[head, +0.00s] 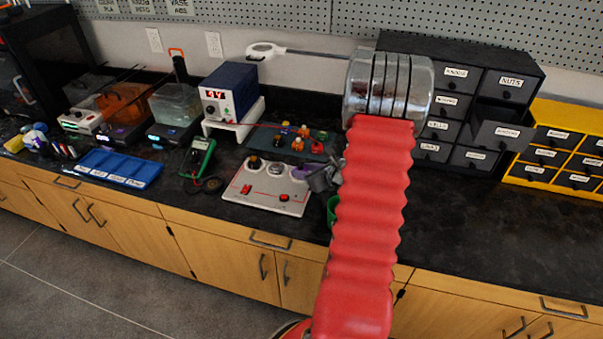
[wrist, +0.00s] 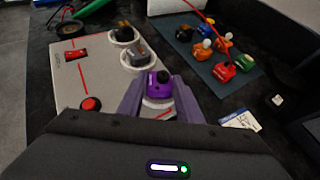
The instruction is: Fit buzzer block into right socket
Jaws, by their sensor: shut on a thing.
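The buzzer block (wrist: 158,84) is purple with a black round top. My gripper (wrist: 160,80) is shut on it, with one finger on each side in the wrist view. The block is at the right socket (wrist: 158,112), whose pale ring shows below it. I cannot tell whether it is fully seated or just above. The pale board (wrist: 72,92) also shows in the head view (head: 262,202), with my gripper (head: 312,177) at its right end. A grey block (wrist: 138,54) is in the middle socket and a black-topped block (wrist: 124,33) in the left one.
A dark mat (wrist: 206,50) with several coloured blocks lies behind the board. A blue power supply (head: 230,90) stands at the back, and a green multimeter (head: 198,157) lies to the left. Black drawers (head: 452,100), one pulled out, stand at the right.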

